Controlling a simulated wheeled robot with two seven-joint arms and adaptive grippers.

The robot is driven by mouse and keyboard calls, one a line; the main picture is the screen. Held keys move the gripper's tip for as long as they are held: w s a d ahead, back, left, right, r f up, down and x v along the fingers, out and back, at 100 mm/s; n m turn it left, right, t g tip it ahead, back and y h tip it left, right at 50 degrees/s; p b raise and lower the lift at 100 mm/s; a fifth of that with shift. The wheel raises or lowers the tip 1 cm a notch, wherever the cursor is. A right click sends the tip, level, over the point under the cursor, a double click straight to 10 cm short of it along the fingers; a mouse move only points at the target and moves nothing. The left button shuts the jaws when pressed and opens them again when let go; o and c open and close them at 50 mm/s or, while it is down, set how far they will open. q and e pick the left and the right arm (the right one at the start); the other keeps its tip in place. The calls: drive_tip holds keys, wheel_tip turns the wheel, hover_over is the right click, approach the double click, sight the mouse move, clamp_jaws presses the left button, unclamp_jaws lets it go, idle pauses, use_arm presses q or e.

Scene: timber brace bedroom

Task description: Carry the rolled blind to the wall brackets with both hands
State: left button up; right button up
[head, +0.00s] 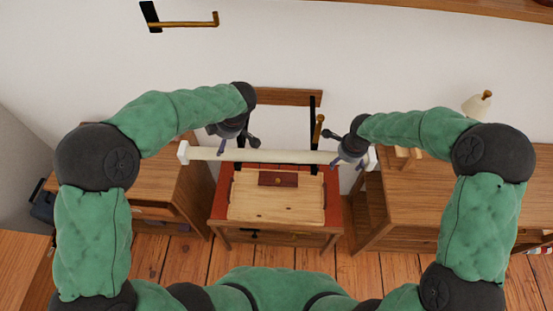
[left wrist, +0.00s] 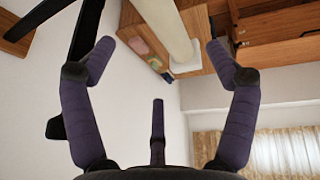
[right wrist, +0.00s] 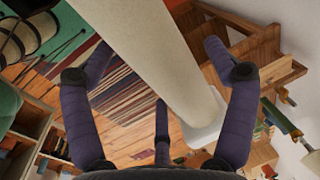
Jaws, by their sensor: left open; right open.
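The rolled blind (head: 285,156) is a long cream roll with pale square ends, lying nearly level across the head view. My left gripper (head: 236,137) is open near the left half of the blind, which shows beyond its fingers in the left wrist view (left wrist: 165,32). My right gripper (head: 350,148) is open at the blind's right part. In the right wrist view the blind (right wrist: 150,50) runs large between the spread fingers; I cannot tell whether they touch it. One wall bracket (head: 180,23), a black plate with a brass hooked arm, is high on the wall at upper left.
A red-edged wooden desk (head: 275,205) stands below the blind, with a wooden cabinet (head: 165,190) to its left and a larger wooden table (head: 425,205) to its right. The white wall above is mostly clear.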

wheel_tip(320, 180, up, 11)
drive_tip(key=s, duration=0.2)
drive_tip(key=shift+s+d, duration=0.1)
idle(0.6)
